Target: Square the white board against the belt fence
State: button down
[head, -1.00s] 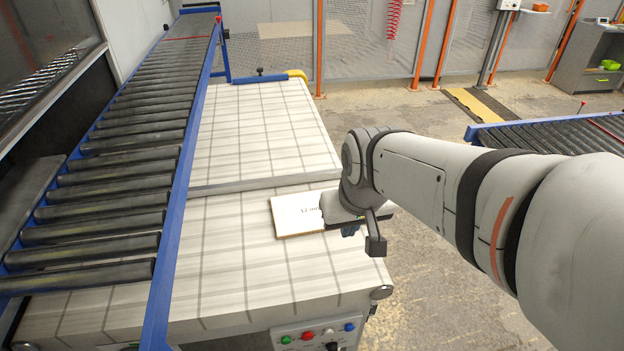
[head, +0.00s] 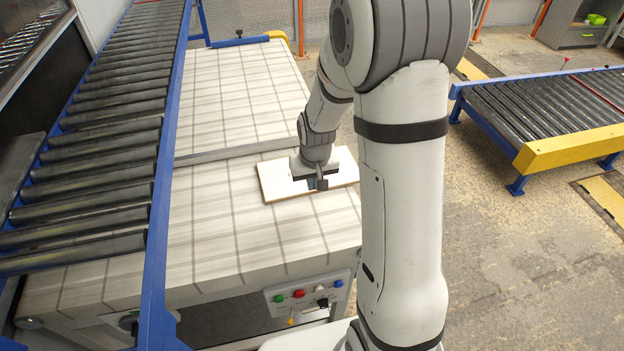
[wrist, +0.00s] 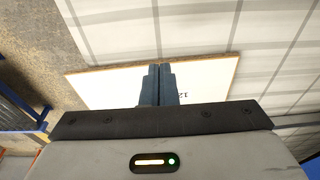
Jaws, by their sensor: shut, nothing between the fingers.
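The white board (head: 275,183) lies flat on the near checked belt (head: 210,235), close to its right edge and tilted to the belt lines. In the wrist view the board (wrist: 210,75) has one end jutting slightly past the belt edge over the floor. My gripper (head: 318,186) is over the middle of the board and hides part of it. Its dark fingers (wrist: 160,70) are together and empty; I cannot tell whether they touch the board. A blue rail (head: 165,190) runs along the belt's left side, well apart from the board. A blue bar with a yellow end (head: 240,42) crosses the far end.
A roller conveyor (head: 95,190) lies left of the blue rail. A seam (head: 215,154) divides the near and far belts. A button panel (head: 305,293) is on the front. Another roller conveyor (head: 540,105) stands right, across open floor. The belt left of the board is clear.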

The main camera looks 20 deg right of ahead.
aim_at(310, 199)
jog(key=shift+w+f+b, duration=0.3)
jog(key=shift+f+b, duration=0.3)
jog(key=shift+f, duration=0.5)
jog(key=shift+w+f+b, duration=0.3)
jog(key=shift+f+b, duration=0.35)
jog(key=shift+f, duration=0.45)
jog(key=shift+w+f+b, duration=0.3)
jog(key=shift+f+b, duration=0.3)
jog(key=shift+f, duration=0.5)
jog(key=shift+w+r, duration=0.15)
jog(key=shift+w, duration=2.75)
jog(key=shift+s, duration=0.1)
jog(key=shift+s+b, duration=0.35)
jog(key=shift+s, duration=0.75)
jog(key=shift+r+p, duration=1.95)
jog(key=shift+r, duration=1.55)
jog(key=shift+f, duration=0.1)
